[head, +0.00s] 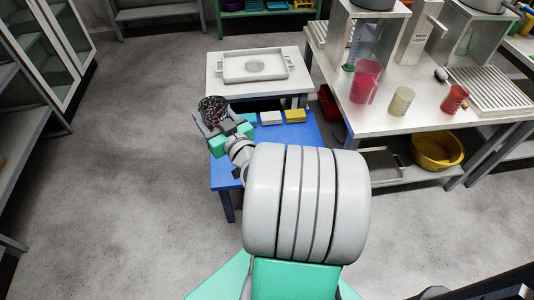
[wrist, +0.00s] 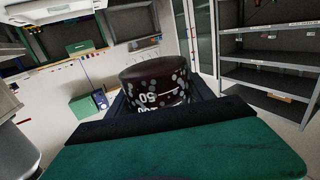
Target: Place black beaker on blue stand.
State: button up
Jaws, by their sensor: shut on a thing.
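The black beaker (head: 212,104), dark with pale speckles, is held in my gripper (head: 216,124), whose jaws are shut on it. In the wrist view the beaker (wrist: 155,78) sits between the fingers, and its white markings, including "50", look upside down. The blue stand (head: 301,137) is a low blue table below and to the right of the beaker. My gripper and the beaker are at its left edge, seemingly above it; the exact height is hard to tell. My arm hides much of its top.
Behind is a white table with a tray (head: 284,67). At right, a bench holds a red jug (head: 365,82), a beige cup (head: 401,101) and a red cup (head: 455,98). Open floor lies left.

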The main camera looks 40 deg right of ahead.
jog(key=s+d+f+m+g+h+b, duration=0.1)
jog(key=s+d+f+m+h+b, duration=0.2)
jog(key=f+b, duration=0.8)
jog(key=s+d+f+g+h+b, duration=0.1)
jog(key=s+d+f+h+b, duration=0.15)
jog(key=d+f+b, duration=0.85)
jog(key=s+a+f+m+g+h+b, duration=0.15)
jog(key=s+f+b, duration=0.25)
jog(key=f, duration=1.4)
jog(key=shift+m+t, duration=0.35)
jog(key=p+x, duration=0.1)
jog(key=x, duration=0.3)
jog(key=r+p+x, duration=0.1)
jog(key=p+x, duration=0.1)
jog(key=x, duration=0.3)
jog(key=p+x, duration=0.2)
jog(key=x, duration=0.2)
jog(key=shift+w+d+r, duration=0.1)
jog(key=shift+d+r, duration=0.1)
jog(key=shift+d, duration=0.3)
jog(key=shift+h, duration=0.3)
jog(key=x, duration=0.4)
jog(key=shift+w+d, duration=0.15)
jog(key=shift+w, duration=0.05)
jog(key=shift+w+d+b, duration=0.1)
jog(key=shift+b, duration=0.35)
